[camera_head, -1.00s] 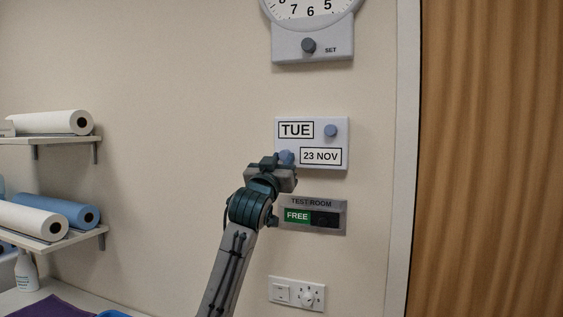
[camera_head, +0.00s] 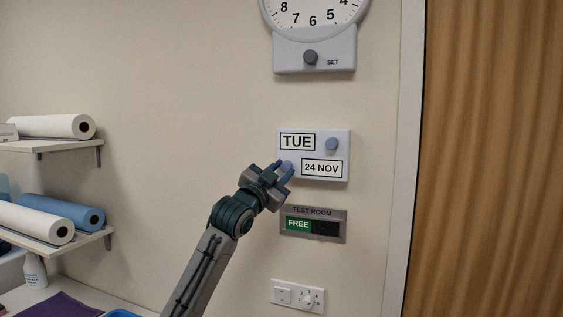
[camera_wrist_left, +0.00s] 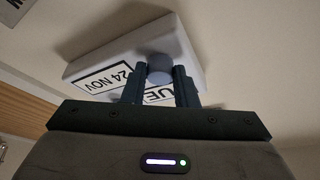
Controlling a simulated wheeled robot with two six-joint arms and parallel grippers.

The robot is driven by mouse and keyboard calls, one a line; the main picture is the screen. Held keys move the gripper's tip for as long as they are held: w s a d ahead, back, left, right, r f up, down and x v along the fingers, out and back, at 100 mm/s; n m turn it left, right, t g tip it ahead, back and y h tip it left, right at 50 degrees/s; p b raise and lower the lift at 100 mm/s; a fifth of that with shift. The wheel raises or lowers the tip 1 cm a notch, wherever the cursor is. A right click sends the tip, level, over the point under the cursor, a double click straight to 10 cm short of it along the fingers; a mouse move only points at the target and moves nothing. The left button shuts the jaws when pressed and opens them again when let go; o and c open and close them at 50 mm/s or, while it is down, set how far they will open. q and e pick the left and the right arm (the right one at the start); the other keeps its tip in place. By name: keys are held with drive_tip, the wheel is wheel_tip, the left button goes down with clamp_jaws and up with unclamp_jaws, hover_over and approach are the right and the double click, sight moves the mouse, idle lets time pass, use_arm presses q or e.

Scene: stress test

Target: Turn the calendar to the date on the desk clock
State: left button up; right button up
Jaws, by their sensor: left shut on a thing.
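The white wall calendar (camera_head: 343,147) shows TUE in its upper window (camera_head: 297,142) and 24 NOV in its lower window (camera_head: 322,168). A round knob (camera_head: 331,144) sits beside the TUE window, with nothing on it. My left gripper (camera_head: 284,171) is shut on the blue-grey date knob (camera_wrist_left: 159,66), left of the 24 NOV window. In the left wrist view the two fingers stand on either side of that knob, and the calendar (camera_wrist_left: 185,52) appears tilted. No desk clock is in view. My right gripper is not in view.
A wall clock (camera_head: 313,14), cut off at the top, has a SET knob (camera_head: 310,57). A TEST ROOM sign (camera_head: 299,224) reading FREE and a switch plate (camera_head: 297,296) are below the calendar. Shelves with rolls (camera_head: 55,126) are at left, a wooden door (camera_head: 490,150) at right.

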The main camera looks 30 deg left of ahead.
use_arm(q)
drive_tip(key=shift+a+m+h+p, duration=0.1)
drive_tip(key=shift+m+h+p, duration=0.3)
drive_tip(key=shift+m+p, duration=0.4)
drive_tip(key=o, duration=1)
drive_tip(key=shift+s, duration=0.1)
drive_tip(key=shift+s+f+b, duration=0.2)
drive_tip(key=shift+s+b, duration=0.1)
drive_tip(key=shift+b, duration=0.15)
drive_tip(key=b+v, duration=0.6)
drive_tip(key=v, duration=0.4)
drive_tip(key=shift+r+b, duration=0.3)
drive_tip(key=shift+b, duration=0.05)
